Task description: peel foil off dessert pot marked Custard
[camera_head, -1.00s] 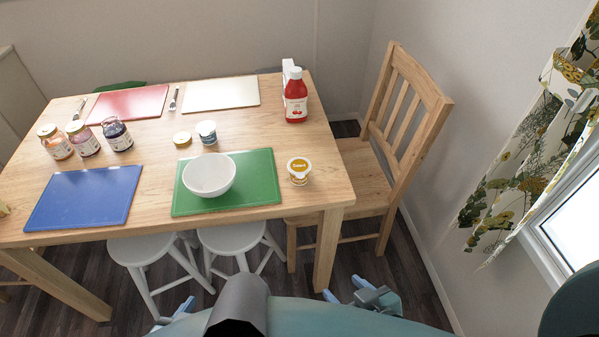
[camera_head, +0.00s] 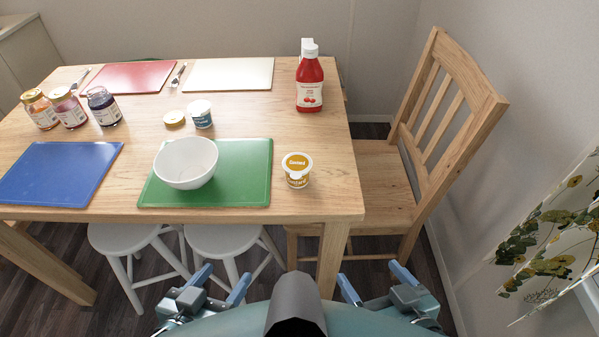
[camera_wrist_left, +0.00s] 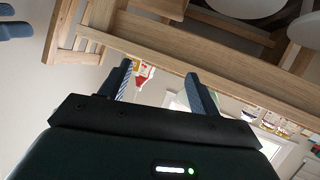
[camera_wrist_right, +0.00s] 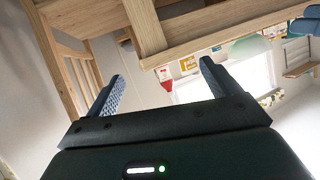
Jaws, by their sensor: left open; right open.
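The Custard pot (camera_head: 297,171) is a small white tub with a yellow foil lid. It stands upright on the wooden table near the front right corner, just right of the green mat. The foil covers its top. My left gripper (camera_head: 221,284) is open and empty, below and in front of the table's front edge. My right gripper (camera_head: 372,284) is also open and empty, in front of the table and to the right of the pot. The left wrist view shows the left fingers (camera_wrist_left: 160,83) apart, and the right wrist view shows the right fingers (camera_wrist_right: 160,82) apart.
A white bowl (camera_head: 186,163) sits on the green mat (camera_head: 245,185). A second white pot (camera_head: 200,114), a gold lid (camera_head: 174,119) and a ketchup bottle (camera_head: 309,82) stand behind. A chair (camera_head: 420,150) stands right; two stools (camera_head: 127,236) are under the table edge (camera_head: 200,214).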

